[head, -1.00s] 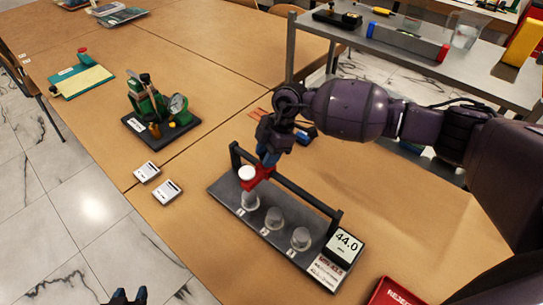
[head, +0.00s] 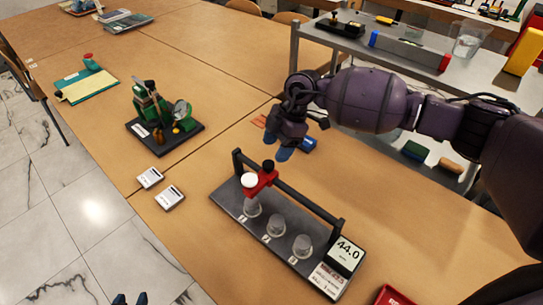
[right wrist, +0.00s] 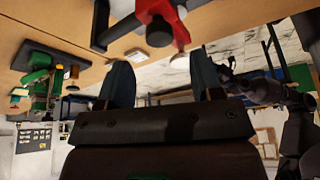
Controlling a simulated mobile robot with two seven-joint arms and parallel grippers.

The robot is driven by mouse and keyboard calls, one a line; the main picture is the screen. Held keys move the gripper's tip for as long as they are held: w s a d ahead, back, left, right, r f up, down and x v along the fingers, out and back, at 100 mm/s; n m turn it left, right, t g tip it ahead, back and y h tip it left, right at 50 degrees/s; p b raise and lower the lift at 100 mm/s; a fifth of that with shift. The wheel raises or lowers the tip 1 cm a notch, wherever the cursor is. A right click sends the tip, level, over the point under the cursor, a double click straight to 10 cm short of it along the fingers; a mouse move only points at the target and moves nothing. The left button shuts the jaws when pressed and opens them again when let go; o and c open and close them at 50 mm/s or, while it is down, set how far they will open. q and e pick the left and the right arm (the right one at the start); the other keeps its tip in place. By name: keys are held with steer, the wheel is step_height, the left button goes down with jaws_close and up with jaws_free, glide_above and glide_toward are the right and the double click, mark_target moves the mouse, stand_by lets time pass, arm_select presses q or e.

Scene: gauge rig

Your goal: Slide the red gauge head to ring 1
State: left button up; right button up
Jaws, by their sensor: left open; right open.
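The red gauge head (head: 261,181) sits on the dark rail of the gauge rig (head: 228,200). It has a white disc on its front and a black knob on top. It stands over the leftmost of three clear domed pieces (head: 252,207) on the base. The base labels are too small to read surely. My right gripper (head: 279,150) is open and empty, above and behind the head, apart from it. The right wrist view shows its two open fingers (right wrist: 162,82) with the red head (right wrist: 165,20) beyond them. My left gripper (head: 132,298) is open at the bottom edge, mostly cut off.
A display reading 44.0 (head: 345,253) stands at the rig's right end. A red tray (head: 393,296) is at the lower right. A green device with a dial (head: 160,120) and two small white cards (head: 170,197) lie left. A grey shelf (head: 400,65) stands behind.

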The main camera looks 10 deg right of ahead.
steer(key=shift+v, duration=2.7)
